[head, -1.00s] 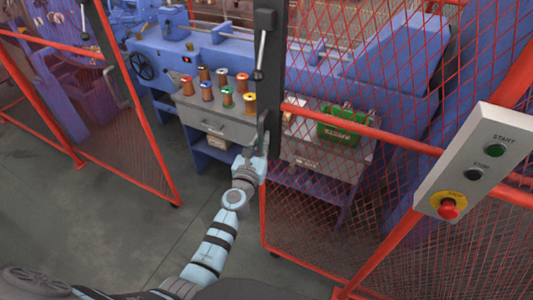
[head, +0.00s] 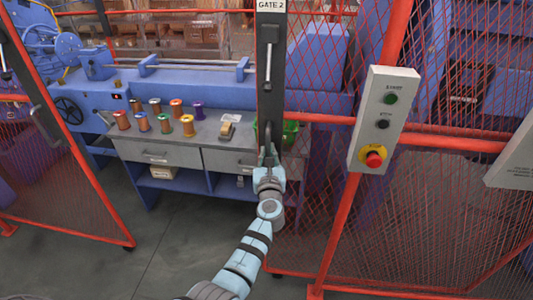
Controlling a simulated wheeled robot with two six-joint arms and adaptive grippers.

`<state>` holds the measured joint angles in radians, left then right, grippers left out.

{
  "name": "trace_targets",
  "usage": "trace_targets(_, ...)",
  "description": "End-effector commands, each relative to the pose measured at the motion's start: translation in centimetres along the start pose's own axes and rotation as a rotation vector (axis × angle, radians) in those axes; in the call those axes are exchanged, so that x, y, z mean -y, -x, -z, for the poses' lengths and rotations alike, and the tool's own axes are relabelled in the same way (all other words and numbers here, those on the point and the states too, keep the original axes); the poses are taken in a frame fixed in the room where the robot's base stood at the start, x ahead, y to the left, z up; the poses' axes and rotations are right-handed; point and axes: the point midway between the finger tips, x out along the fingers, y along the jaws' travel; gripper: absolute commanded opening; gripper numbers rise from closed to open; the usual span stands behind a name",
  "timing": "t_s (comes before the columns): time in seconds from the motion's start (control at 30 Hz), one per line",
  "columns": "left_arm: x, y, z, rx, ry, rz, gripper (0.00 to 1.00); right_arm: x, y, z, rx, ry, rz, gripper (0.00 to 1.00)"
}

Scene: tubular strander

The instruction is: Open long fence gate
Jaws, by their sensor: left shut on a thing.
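The red mesh gate panel (head: 325,190) has a dark edge post marked GATE 2 (head: 271,35). To the left, another red-framed mesh panel (head: 75,185) with a dark post and handle (head: 45,125) stands apart, with a wide gap between the two. My right gripper is out of view.
Behind the gap is a grey-topped workbench (head: 215,135) with several coloured spools (head: 165,122) and a green bin (head: 290,133) partly behind the post. A control box (head: 383,120) with buttons is on the fence to the right. Bare grey floor (head: 175,235) lies in the gap.

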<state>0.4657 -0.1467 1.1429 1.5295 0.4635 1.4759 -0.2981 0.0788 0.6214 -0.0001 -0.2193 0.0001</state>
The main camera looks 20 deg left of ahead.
Motion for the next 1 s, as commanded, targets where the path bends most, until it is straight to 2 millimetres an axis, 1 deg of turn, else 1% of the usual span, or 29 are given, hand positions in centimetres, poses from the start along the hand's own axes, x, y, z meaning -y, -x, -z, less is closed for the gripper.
trace_targets(0.03, -0.40, 0.01, -0.04, 0.002, -0.003, -0.012, 0.00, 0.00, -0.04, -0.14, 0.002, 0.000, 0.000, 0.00)
trace_targets(0.2, -1.08, 0.06, -0.13, 0.004, -0.005, -0.032, 0.00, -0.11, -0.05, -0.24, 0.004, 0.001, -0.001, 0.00)
trace_targets(0.47, -1.03, 0.04, -0.17, 0.005, -0.005, -0.031, 0.00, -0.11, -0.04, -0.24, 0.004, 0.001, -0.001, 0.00)
trace_targets(0.5, -0.89, 0.06, -0.17, 0.004, -0.005, -0.030, 0.14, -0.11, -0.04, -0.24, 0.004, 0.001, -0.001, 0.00)
trace_targets(0.57, -0.84, 0.07, -0.16, 0.004, -0.004, -0.029, 0.23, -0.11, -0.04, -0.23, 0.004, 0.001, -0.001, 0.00)
trace_targets(0.6, -0.83, 0.07, -0.15, 0.004, -0.004, -0.029, 0.30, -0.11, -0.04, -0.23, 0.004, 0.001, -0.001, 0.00)
trace_targets(0.63, -0.83, 0.07, -0.14, 0.004, -0.004, -0.028, 0.33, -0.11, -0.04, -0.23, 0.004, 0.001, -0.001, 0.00)
trace_targets(0.9, -0.82, 0.08, -0.14, 0.003, -0.004, -0.028, 0.33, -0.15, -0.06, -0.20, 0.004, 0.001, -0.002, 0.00)
trace_targets(1.0, -0.82, 0.07, -0.84, 0.005, -0.002, -0.030, 0.33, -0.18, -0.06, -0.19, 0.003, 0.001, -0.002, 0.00)
